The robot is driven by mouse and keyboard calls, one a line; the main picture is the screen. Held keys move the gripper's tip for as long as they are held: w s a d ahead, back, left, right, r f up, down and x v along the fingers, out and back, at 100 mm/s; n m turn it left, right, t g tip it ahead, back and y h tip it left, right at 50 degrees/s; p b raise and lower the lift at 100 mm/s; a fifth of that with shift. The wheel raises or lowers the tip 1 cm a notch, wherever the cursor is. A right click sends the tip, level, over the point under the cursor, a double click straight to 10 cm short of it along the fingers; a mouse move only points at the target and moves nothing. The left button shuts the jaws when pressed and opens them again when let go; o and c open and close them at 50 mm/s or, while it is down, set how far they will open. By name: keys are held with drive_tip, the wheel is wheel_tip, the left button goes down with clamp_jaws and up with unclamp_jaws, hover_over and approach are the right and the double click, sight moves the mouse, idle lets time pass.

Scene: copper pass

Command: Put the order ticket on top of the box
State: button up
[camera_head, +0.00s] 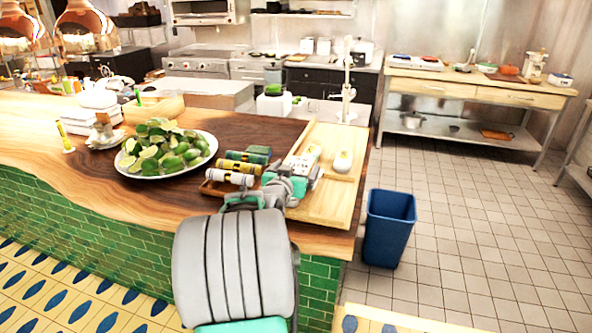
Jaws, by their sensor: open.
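My gripper (309,158) is at the far end of my arm, low over the left part of a pale wooden tray or board on the counter. It is open, though its fingers are small in this view. I cannot make out the order ticket; the gripper and arm may hide it. I cannot say for certain which thing is the box. A light wooden box (160,110) with something green at it stands behind the plate of limes, well left of my gripper. A small white rounded object (343,161) lies on the board, just right of my gripper.
The wooden board (333,190) lies at the counter's right end. Left of my gripper are several rolled items (240,168) on a small tray and a plate of limes (165,148). White stacked containers (88,120) stand further left. A blue bin (389,228) stands on the floor.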

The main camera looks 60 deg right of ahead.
drive_tip(key=shift+r, duration=0.1)
drive_tip(key=b+v, duration=0.2)
drive_tip(key=v, duration=1)
drive_tip(key=w+a+f+y, duration=0.1)
drive_tip(key=w+a, duration=0.1)
drive_tip(key=w+a+f+n+t+y, duration=0.1)
drive_tip(key=w+a, duration=0.1)
drive_tip(key=w+a+f+n+t, duration=0.1)
drive_tip(key=w+f, duration=0.1)
drive_tip(key=shift+w+a+y, duration=0.3)
drive_tip(key=shift+a+y, duration=0.1)
drive_tip(key=w+a+f+n+t+y, duration=0.1)
drive_tip(key=w+a+f+n+y, duration=0.25)
drive_tip(key=a, duration=0.45)
drive_tip(key=w+a+f+n+t+y, duration=0.1)
drive_tip(key=w+a+f+n+y, duration=0.2)
drive_tip(key=a, duration=0.5)
drive_tip(key=s+a+f+n+g+y, duration=0.1)
drive_tip(key=s+a+f+n+y, duration=0.1)
drive_tip(key=a, duration=1)
drive_tip(key=s+a+f+n+g+y, duration=0.2)
drive_tip(key=a+n, duration=0.4)
drive_tip(key=a, duration=0.6)
drive_tip(key=s+y, duration=0.1)
drive_tip(key=y, duration=0.1)
drive_tip(key=shift+s+y, duration=0.2)
drive_tip(key=shift+y, duration=0.15)
drive_tip(key=shift+f, duration=0.15)
